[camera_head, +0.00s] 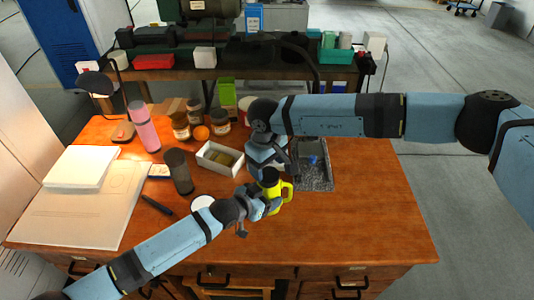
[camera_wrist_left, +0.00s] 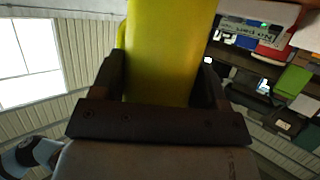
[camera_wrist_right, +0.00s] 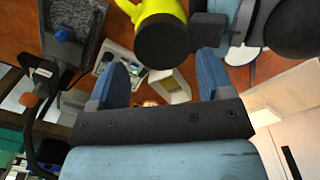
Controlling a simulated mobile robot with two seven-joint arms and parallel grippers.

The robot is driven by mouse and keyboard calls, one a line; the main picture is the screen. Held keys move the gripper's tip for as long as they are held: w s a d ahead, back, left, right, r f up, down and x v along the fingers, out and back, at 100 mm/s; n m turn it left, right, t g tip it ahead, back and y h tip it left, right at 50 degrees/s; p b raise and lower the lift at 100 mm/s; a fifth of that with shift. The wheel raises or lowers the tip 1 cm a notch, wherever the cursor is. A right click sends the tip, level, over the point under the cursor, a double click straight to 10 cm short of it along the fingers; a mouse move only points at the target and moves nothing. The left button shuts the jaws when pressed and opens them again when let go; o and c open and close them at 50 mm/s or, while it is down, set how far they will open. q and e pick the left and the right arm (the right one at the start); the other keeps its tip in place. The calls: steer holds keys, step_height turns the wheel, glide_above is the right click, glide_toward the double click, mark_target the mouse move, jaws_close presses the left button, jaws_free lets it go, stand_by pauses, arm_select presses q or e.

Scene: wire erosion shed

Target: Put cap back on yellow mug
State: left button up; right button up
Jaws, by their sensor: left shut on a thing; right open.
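The yellow mug (camera_head: 279,198) is held above the front middle of the desk, its handle on the right in the head view. A black round cap (camera_head: 269,175) covers its top end; in the right wrist view the cap (camera_wrist_right: 162,42) faces the camera and appears to sit on the mug (camera_wrist_right: 158,10). My left gripper (camera_head: 268,205) is shut on the mug, whose yellow side (camera_wrist_left: 165,50) fills the space between the fingers in the left wrist view. My right gripper (camera_wrist_right: 162,80) is open and empty, close to the cap and apart from it.
A grey tray (camera_head: 318,184) with a blue item lies right of the grippers. A white box (camera_head: 210,165), a dark cup (camera_head: 180,172), a pink bottle (camera_head: 143,128) and several jars stand left and behind. The desk's right side (camera_head: 380,210) is clear.

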mark_target(276, 193)
steer(key=shift+f, duration=1.4)
steer(key=shift+c, duration=0.2)
